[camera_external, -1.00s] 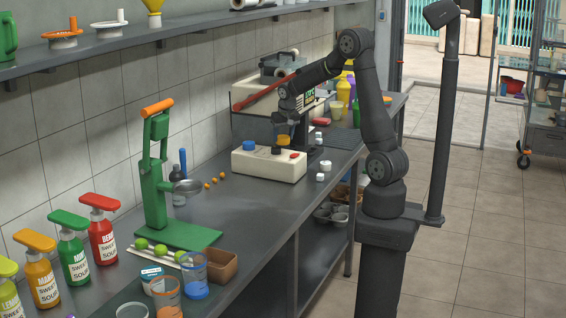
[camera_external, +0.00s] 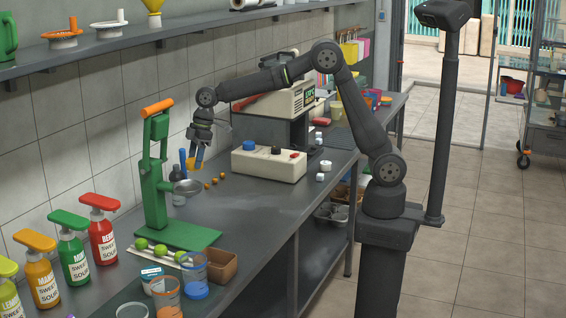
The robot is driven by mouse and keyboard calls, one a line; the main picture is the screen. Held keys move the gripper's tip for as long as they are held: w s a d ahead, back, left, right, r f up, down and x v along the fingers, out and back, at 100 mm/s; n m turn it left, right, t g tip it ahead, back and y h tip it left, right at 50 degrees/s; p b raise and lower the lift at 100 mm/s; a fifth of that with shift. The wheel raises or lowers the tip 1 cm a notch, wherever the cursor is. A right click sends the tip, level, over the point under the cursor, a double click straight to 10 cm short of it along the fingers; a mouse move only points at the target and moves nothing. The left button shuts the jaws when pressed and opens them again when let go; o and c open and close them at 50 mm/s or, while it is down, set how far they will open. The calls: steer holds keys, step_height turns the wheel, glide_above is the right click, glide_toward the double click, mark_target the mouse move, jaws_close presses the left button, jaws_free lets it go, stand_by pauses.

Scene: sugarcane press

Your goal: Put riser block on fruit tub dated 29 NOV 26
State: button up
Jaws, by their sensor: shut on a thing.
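My gripper (camera_external: 198,164) is above the counter, just right of the green press, pointing down. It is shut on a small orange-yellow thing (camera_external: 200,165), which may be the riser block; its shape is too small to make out. Clear tubs stand at the counter's near end: one with blue contents (camera_external: 194,276), one with orange contents (camera_external: 167,299) and one at the bottom edge (camera_external: 133,311), partly cut off. A small tub with a pale label (camera_external: 152,274) stands beside them. No date is readable, so I cannot tell which tub is dated 29 NOV 26.
Pump bottles (camera_external: 103,235) line the wall side. A brown box (camera_external: 222,266) sits right of the tubs. A cream control box (camera_external: 269,164) is behind.

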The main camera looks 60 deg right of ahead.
steer(key=s+a+n, duration=0.1)
steer(key=a, duration=0.2)
steer(key=s+a+n, duration=0.1)
steer(key=a, duration=0.2)
steer(key=s+a+r+n, duration=0.1)
steer(key=a, duration=0.2)
steer(key=shift+a+g, duration=0.25)
steer(key=shift+g, duration=0.15)
steer(key=s+a+f+n, duration=0.1)
steer(key=s+a+f, duration=0.15)
steer(key=a, duration=1.35)
glide_toward(150, 273)
steer(key=shift+w+a+f+n, duration=0.25)
steer(key=shift+w+f+n, duration=0.05)
steer(key=shift+w+f, duration=0.25)
steer(key=shift+s+a+f, duration=0.15)
steer(key=shift+a+f, duration=0.1)
steer(key=shift+a, duration=0.1)
steer(key=shift+f, duration=1.9)
steer(key=shift+f, duration=0.15)
steer(key=o, duration=1)
